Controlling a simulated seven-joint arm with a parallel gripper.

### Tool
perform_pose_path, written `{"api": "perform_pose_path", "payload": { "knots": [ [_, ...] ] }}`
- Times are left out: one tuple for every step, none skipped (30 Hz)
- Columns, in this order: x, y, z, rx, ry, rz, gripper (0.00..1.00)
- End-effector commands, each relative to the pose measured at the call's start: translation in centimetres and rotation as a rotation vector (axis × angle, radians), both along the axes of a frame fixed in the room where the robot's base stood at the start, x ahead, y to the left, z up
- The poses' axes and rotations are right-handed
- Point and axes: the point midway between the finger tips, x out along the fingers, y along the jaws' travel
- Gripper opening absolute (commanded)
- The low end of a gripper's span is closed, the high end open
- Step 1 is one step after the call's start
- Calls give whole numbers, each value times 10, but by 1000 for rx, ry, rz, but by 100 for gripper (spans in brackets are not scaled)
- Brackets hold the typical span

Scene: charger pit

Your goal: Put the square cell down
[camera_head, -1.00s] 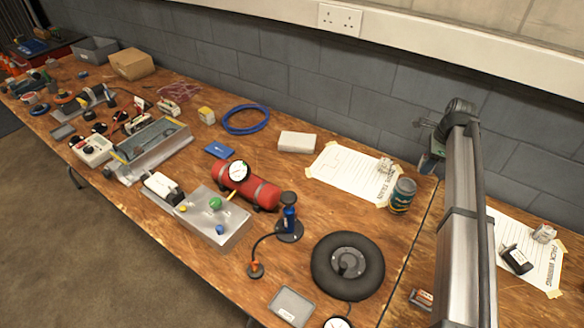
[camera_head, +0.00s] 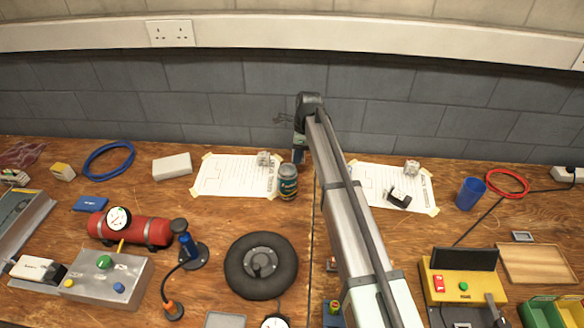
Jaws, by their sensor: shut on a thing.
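My gripper (camera_head: 298,149) hangs at the far end of my arm, near the back wall, just right of the tin and the left paper sheet. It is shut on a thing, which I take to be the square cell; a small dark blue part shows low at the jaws. My arm hides much of it, so its shape and its gap to the table are not clear.
A left paper sheet (camera_head: 222,177) carries a small clear block (camera_head: 263,158); a tin (camera_head: 288,182) stands by its right edge. A right sheet (camera_head: 366,184) carries another block (camera_head: 412,167) and a black item (camera_head: 399,198). A blue cup (camera_head: 470,193) stands further right.

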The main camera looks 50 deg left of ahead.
Motion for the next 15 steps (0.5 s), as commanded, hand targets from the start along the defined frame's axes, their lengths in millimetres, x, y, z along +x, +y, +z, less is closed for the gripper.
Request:
{"api": "perform_pose_path", "payload": {
  "knots": [
    [0, 0, -10, -1, 1, 0, 1],
    [0, 0, -14, -1, 1, 0, 1],
    [0, 0, -19, 0, 0, 0, 1],
    [0, 0, -23, 0, 0, 0, 1],
    [0, 0, -25, 0, 0, 0, 1],
    [0, 0, -28, 0, 0, 0, 1],
    [0, 0, -29, 0, 0, 0, 1],
    [0, 0, -31, 0, 0, 0, 1],
    [0, 0, -34, 0, 0, 0, 1],
    [0, 0, -36, 0, 0, 0, 1],
    [0, 0, -40, 0, 0, 0, 1],
    [0, 0, -45, 0, 0, 0, 1],
    [0, 0, -49, 0, 0, 0, 1],
    [0, 0, -53, -1, 1, 0, 1],
    [0, 0, -58, -1, 1, 0, 1]
  ]
}}
